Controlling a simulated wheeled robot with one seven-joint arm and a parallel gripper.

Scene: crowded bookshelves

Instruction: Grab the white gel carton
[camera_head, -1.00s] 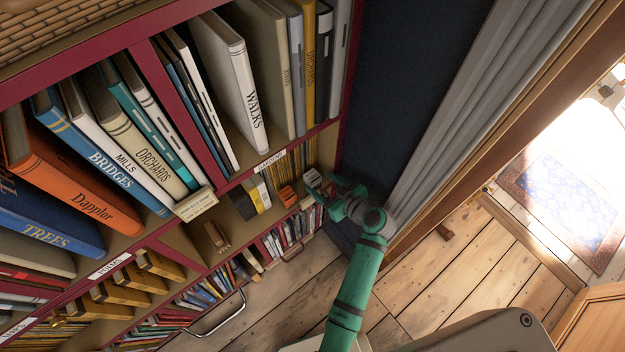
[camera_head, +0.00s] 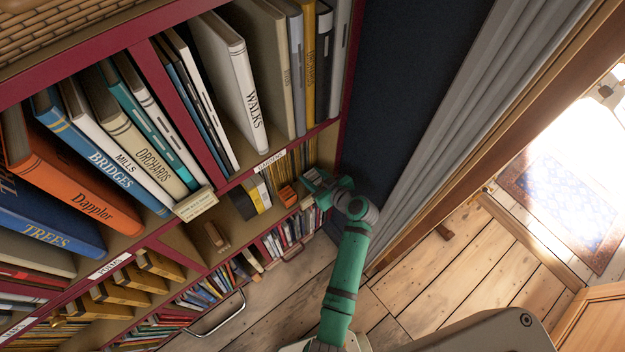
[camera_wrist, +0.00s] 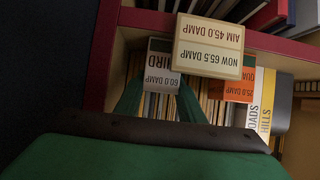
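A small white carton (camera_wrist: 160,72) with a dark band and upside-down "60.0 DAMP" print stands on a low shelf in the wrist view. In the head view my gripper mostly hides that spot. My gripper (camera_wrist: 158,88) is open, its green fingers at either side of the carton's lower picture edge; contact cannot be told. In the head view my gripper (camera_head: 310,182) reaches into the right end of the low shelf. An orange and white carton (camera_wrist: 238,84), marked "25.0 DAMP", stands to the right; orange cartons (camera_head: 287,195) also show in the head view.
A cream sign (camera_wrist: 208,46) reading "NOW 65.5 DAMP, AIM 45.0 DAMP" stands close by, overlapping the white carton's upper right. Thin books (camera_wrist: 215,108) fill the shelf behind. A red shelf upright (camera_wrist: 102,60) is close at left. Grey curtain (camera_head: 440,130) hangs right of the shelves.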

